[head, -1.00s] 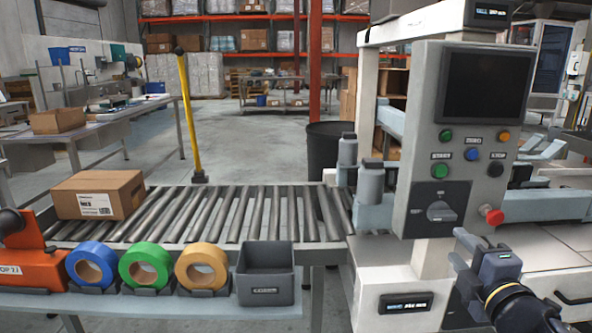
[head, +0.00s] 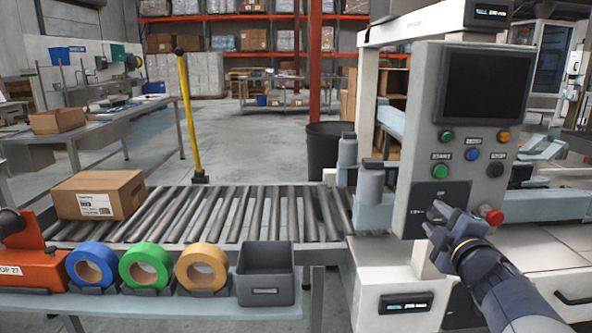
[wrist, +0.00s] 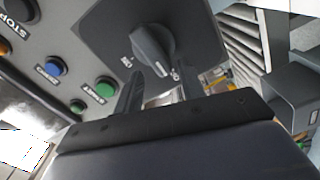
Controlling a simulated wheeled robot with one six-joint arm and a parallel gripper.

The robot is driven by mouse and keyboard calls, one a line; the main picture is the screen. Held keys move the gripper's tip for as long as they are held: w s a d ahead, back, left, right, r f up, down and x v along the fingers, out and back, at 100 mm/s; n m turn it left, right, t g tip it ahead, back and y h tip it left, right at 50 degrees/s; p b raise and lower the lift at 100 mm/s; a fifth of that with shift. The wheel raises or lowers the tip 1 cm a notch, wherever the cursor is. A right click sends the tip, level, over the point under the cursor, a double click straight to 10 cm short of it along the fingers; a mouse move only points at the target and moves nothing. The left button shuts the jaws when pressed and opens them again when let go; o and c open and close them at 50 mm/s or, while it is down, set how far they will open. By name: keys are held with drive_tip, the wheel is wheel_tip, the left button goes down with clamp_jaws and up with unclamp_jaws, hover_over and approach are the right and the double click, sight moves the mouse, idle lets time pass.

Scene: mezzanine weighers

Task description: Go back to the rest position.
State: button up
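My gripper (head: 434,219) is raised in front of the lower part of the grey control panel (head: 452,120). In the wrist view its two dark fingers (wrist: 160,85) stand apart with nothing between them. The rotary knob (wrist: 152,50) on its dark plate is just beyond the fingertips, roughly in line with the gap. I cannot tell whether a fingertip touches it. In the head view my gripper hides most of the knob. The green start button (wrist: 105,88) and blue button (wrist: 56,66) are left of the fingers in the wrist view.
The red mushroom button (head: 491,215) is close to the right of my gripper. A roller conveyor (head: 230,215) carries a cardboard box (head: 97,194). Tape rolls and a grey bin (head: 265,272) line the front shelf. A white cabinet (head: 385,300) stands below the panel.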

drive_tip(key=m+p, duration=0.2)
drive_tip(key=m, duration=0.1)
drive_tip(key=shift+d+r, duration=0.15)
drive_tip(key=shift+r, duration=0.25)
drive_tip(key=shift+m, duration=0.3)
drive_tip(key=shift+s+f, duration=0.1)
